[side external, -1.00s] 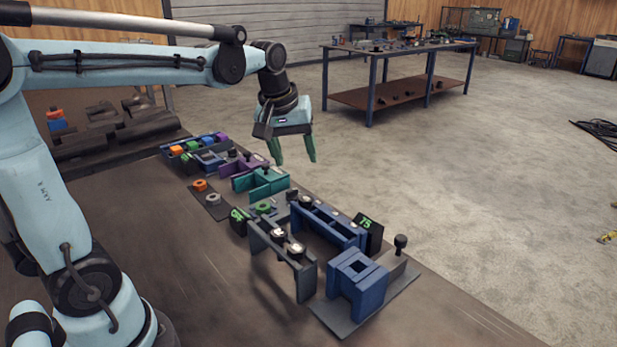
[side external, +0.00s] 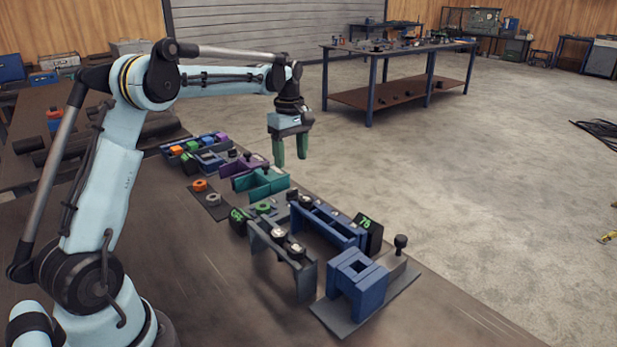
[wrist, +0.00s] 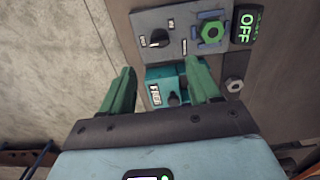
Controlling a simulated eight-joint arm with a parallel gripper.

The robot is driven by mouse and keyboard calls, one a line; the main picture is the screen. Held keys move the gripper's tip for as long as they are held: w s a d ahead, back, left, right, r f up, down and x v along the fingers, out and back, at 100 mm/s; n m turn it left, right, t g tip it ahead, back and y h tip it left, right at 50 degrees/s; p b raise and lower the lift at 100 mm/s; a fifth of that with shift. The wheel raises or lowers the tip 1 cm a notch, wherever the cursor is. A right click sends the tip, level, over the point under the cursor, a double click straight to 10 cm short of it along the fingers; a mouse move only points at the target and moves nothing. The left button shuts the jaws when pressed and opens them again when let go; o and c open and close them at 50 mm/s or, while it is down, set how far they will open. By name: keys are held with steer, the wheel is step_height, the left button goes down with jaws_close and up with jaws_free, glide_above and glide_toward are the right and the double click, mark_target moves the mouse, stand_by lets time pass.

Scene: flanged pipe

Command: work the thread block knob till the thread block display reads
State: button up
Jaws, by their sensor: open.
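In the wrist view, a grey plate carries a black knob (wrist: 158,38) with small labels beside it, and a green hex nut (wrist: 212,32). A black display (wrist: 245,22) beside the plate reads OFF in green; it also shows in the side view (side external: 237,216). I take these to be the thread block's parts, though no name shows. My gripper (side external: 290,150) is open and empty, with green fingers pointing down above the teal block. In the wrist view my gripper (wrist: 160,72) has its fingers either side of the teal block, and the black knob lies beyond the fingertips.
The teal block (side external: 263,184) stands below my gripper. A blue rail fixture (side external: 325,225) with a display (side external: 367,230) reading 75 and a blue block (side external: 357,283) stand nearer the camera. Orange and grey nuts (side external: 200,185) lie on a dark strip. The table's left part is bare.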

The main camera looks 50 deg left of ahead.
mark_target(292, 190)
step_height(292, 190, down, 10)
steer(key=shift+r, duration=0.25)
steer(key=c, duration=1)
steer(key=shift+c, duration=0.2)
steer(key=shift+m, duration=0.3)
steer(key=m, duration=0.6)
steer(key=shift+m, duration=0.3)
steer(key=m, duration=0.6)
steer(key=shift+d, duration=0.1)
